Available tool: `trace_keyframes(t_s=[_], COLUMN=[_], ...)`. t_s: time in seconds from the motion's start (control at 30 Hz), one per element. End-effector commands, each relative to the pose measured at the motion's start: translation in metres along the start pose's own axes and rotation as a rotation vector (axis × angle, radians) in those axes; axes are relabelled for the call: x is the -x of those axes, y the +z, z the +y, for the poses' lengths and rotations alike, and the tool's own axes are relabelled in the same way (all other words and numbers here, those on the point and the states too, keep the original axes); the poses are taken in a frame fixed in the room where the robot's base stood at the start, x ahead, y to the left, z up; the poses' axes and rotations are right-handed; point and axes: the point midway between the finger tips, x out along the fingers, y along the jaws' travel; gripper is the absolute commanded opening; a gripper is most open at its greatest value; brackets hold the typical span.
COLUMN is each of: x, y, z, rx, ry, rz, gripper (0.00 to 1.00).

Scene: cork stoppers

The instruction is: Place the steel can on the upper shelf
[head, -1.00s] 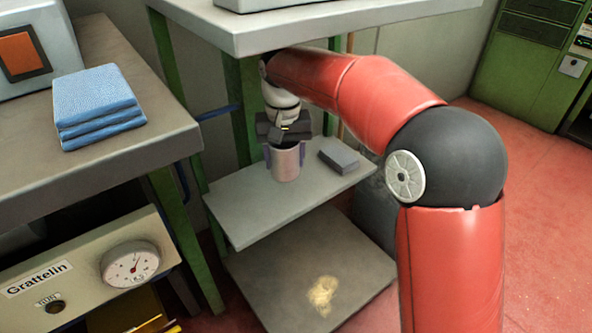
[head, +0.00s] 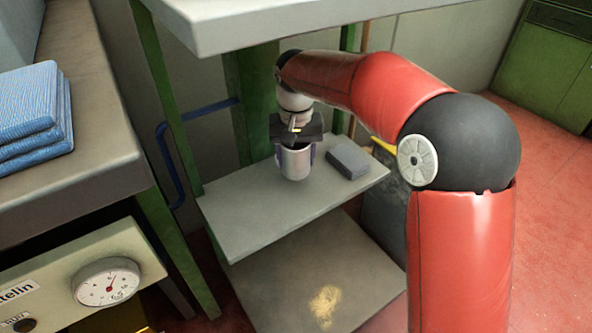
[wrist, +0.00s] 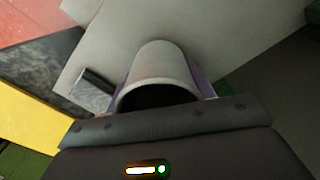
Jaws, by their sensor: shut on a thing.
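The steel can (head: 295,164) is a pale metal cylinder, upright, with its open top towards my wrist. My gripper (head: 296,155) is shut on it, with a bluish-purple finger on each side. The can is over the grey upper shelf (head: 250,220), left of a grey block. I cannot tell surely whether its base touches the shelf. In the wrist view the can (wrist: 162,65) shows its dark opening between the fingers, and its far end is against the pale shelf (wrist: 230,45).
The grey block (head: 348,160) lies close to the can's right. A worktop (head: 290,22) overhangs the shelf, with green legs (head: 162,90) around it. A lower shelf (head: 270,285) bears a tan patch. The shelf's front left is clear.

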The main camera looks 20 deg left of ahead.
Motion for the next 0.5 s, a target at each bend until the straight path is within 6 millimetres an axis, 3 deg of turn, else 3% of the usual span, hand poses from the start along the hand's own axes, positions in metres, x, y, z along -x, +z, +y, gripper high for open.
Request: trace_keyframes(t_s=[0.3,0.5], x=[-0.037,-0.037], y=[0.001,0.000], z=[0.000,0.000], rx=[0.000,0.000], ry=[0.000,0.000], rz=[-0.001,0.000], gripper=[0.30,0.30])
